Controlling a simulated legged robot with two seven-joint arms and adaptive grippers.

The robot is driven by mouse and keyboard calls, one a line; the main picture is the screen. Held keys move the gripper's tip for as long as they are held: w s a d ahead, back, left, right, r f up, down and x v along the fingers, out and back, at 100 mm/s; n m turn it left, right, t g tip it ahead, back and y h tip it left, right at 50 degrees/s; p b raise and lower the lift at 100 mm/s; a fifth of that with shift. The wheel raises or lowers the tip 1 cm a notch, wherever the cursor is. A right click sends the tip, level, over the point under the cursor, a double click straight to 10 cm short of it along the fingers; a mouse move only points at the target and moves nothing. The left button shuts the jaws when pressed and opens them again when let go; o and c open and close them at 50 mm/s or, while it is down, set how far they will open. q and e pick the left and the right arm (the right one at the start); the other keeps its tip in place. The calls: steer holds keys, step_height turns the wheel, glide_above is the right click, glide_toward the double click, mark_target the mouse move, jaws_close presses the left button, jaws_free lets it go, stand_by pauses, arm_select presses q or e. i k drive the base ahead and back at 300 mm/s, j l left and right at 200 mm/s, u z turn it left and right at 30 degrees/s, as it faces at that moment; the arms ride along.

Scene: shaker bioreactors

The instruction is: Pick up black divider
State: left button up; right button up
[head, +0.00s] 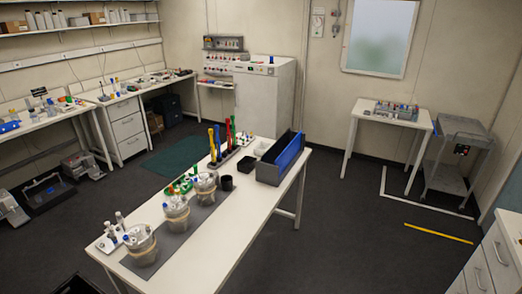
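A dark open bin (268,176) stands at the far right end of the white table (245,208). A black upright panel (278,146), which looks like the black divider, stands along the bin's left side. A blue panel (291,152) stands beside it on the right. The view is too small to tell how the black panel sits in the bin. Neither of my grippers is in view.
The table also holds several clear jars (176,216) on a dark mat, colored tools in a stand (213,143), a black cup (227,183) and a white tray (262,147). The floor right of the table is open. A small table (390,123) and a grey cart (455,155) stand beyond.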

mark_target(276, 149)
steer(key=i+l+u, duration=0.1)
steer(key=i+l, duration=0.7)
steer(key=l+u, duration=0.15)
steer(key=u, duration=2.55)
steer(key=z, duration=2.7)
steer(key=i+l, duration=0.2)
steer(key=i, duration=0.2)
steer(key=i+l+z, duration=0.1)
steer(key=i, duration=0.3)
steer(key=i+l, duration=0.3)
steer(key=i+z, duration=0.05)
steer(key=i, duration=0.05)
